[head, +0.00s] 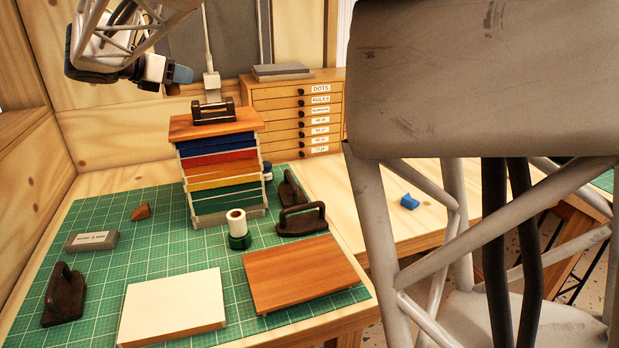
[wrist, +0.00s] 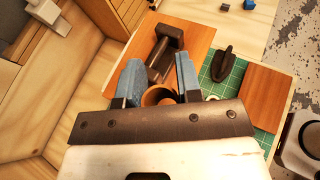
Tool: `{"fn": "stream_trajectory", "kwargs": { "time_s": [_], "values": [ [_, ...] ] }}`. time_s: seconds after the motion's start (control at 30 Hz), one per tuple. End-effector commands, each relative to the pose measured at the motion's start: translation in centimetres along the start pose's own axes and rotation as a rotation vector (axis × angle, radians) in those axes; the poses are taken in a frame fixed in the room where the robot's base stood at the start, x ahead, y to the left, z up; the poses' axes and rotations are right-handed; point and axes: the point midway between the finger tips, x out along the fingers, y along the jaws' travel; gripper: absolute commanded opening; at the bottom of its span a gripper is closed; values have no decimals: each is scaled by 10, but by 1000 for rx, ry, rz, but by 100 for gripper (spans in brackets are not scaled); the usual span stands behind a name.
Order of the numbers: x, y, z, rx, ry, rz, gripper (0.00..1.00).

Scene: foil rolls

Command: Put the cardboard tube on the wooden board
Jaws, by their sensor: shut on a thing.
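My gripper (head: 180,75), with blue fingers, hangs at the upper left of the head view, to the left of and above the drawer stack. In the wrist view the cardboard tube (wrist: 157,96), a brown ring seen nearly end-on, sits between the two blue fingers, which are shut on it. My gripper's dark edge hides its lower part. The wooden board (head: 305,272), flat and reddish-brown, lies bare at the front right of the green mat. It also shows at the right of the wrist view (wrist: 268,98), away from my gripper.
A white roll on a green one (head: 237,225) and dark handled tools (head: 302,219) stand behind the board. A cream slab (head: 173,305) lies left of it.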

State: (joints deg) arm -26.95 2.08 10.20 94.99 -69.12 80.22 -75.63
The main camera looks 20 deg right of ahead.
Motion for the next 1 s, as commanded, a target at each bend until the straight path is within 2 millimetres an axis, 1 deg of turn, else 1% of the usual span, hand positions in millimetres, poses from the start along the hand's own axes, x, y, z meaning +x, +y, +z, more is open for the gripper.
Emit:
{"fn": "stream_trajectory", "kwargs": {
  "time_s": [0.03, 0.07, 0.37, 0.67, 1.0],
  "values": [
    [-6, -14, 8, 11, -1, 2, 11],
    [-7, -21, 9, 12, -1, 1, 11],
    [-15, -86, 12, 19, -1, -18, 11],
    [-20, -151, 9, 25, 0, -36, 11],
    [-23, -224, 0, 34, 0, -58, 11]
  ]
}}
